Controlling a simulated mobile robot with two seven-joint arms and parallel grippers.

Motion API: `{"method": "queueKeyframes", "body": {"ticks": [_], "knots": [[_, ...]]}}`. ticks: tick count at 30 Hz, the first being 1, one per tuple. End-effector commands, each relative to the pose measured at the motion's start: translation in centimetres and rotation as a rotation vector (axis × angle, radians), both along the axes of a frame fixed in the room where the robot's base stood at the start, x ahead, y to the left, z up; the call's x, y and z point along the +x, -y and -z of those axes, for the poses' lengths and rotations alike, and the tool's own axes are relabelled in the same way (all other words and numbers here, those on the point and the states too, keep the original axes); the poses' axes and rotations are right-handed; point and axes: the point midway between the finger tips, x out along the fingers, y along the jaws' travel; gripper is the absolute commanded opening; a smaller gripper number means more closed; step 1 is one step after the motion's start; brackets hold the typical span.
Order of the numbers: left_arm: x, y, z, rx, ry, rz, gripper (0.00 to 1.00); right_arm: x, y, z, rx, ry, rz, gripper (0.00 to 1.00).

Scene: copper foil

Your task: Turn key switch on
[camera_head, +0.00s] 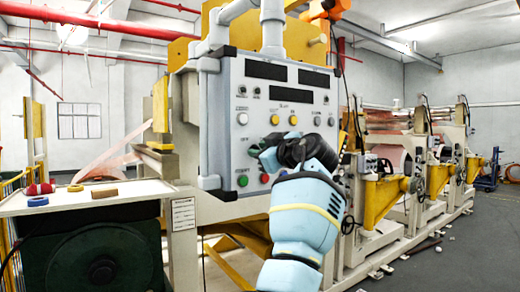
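The control panel (235,98) is a grey box with dark displays, buttons and knobs, and it faces me in the middle of the view. The key switch cannot be made out clearly, and my gripper and wrist cover part of the panel's lower right. Whether the fingers are open or shut is too small to tell.
A green button (242,181) and a red button (264,179) sit low on the panel. A white table (125,193) at the left holds a red roll (40,189) and tape rings.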

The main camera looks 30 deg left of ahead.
Motion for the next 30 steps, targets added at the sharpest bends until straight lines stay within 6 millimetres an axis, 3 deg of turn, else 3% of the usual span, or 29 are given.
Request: {"method": "queueKeyframes", "body": {"ticks": [7,13,30], "knots": [[0.05,-0.08,0.08,0.0,0.0,-0.001,0.25,-0.2,0.12,0.12,-0.003,-0.004,-0.002,0.0],[0.04,-0.06,0.08,-0.001,-0.001,0.0,0.0,-0.22,0.09,0.13,-0.002,-0.005,-0.001,0.0],[-0.03,-0.07,-0.12,0.038,-0.091,-0.002,0.0,0.35,-0.22,-0.54,0.007,0.011,0.01,0.0]]}}
